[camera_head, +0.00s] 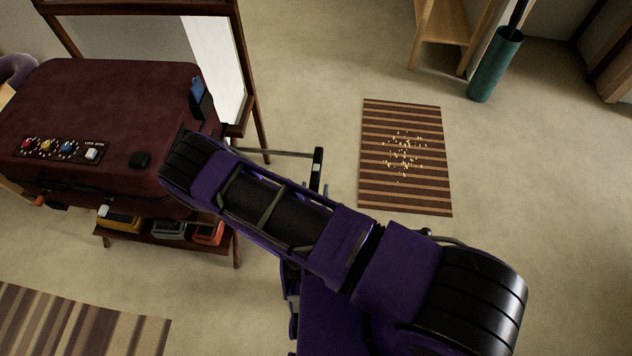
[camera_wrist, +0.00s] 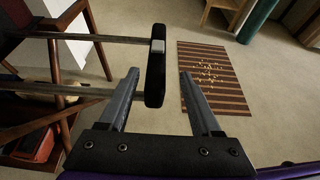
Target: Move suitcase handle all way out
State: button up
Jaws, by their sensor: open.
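The suitcase (camera_head: 110,110) is dark red and lies on a small wooden stand at the left in the head view. Its handle (camera_head: 317,168) sticks out to the right on metal rods, with a black grip bar. In the wrist view the handle grip (camera_wrist: 155,70) is a black bar with a light button, and two rods run left from it. My gripper (camera_wrist: 160,75) is open, with one finger on each side of the lower part of the grip bar's line. I cannot tell whether a finger touches the bar. In the head view my arm hides most of my gripper.
A striped mat (camera_head: 405,195) with small yellow bits lies on the floor to the right of the handle. A teal cylinder (camera_head: 495,65) stands by wooden furniture at the back. Another striped rug (camera_head: 75,325) is at the front left. Open floor lies around the mat.

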jog(key=d+v, duration=0.1)
jog(key=v, duration=1.2)
jog(key=shift+s+a+p, duration=0.35)
jog(key=shift+a+p, duration=0.05)
jog(key=shift+p, duration=0.05)
jog(key=shift+r, duration=0.1)
